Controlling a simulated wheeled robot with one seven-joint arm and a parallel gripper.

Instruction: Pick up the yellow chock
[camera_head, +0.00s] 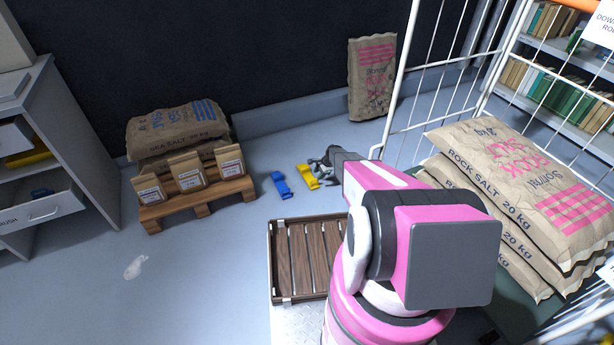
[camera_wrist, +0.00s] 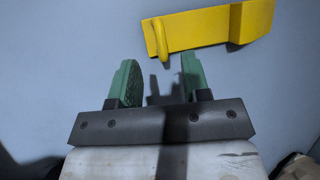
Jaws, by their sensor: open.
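The yellow chock (camera_head: 306,178) lies on the grey floor, just left of my gripper (camera_head: 326,161) in the head view. In the wrist view the yellow chock (camera_wrist: 205,27) lies past the fingertips, with a raised block at its right end and a yellow loop near its left end. My gripper (camera_wrist: 158,78) has two green fingers standing apart with nothing between them. The fingers point at the chock's near side, around its loop, and appear short of it. I cannot tell exactly how high they are above the floor.
A blue chock (camera_head: 281,185) lies left of the yellow one. A pallet (camera_head: 197,204) with salt sacks stands further left. A slatted wooden crate (camera_head: 270,262) is close in front. A wire cage with rock salt sacks (camera_head: 520,190) is on the right. Open floor lies at lower left.

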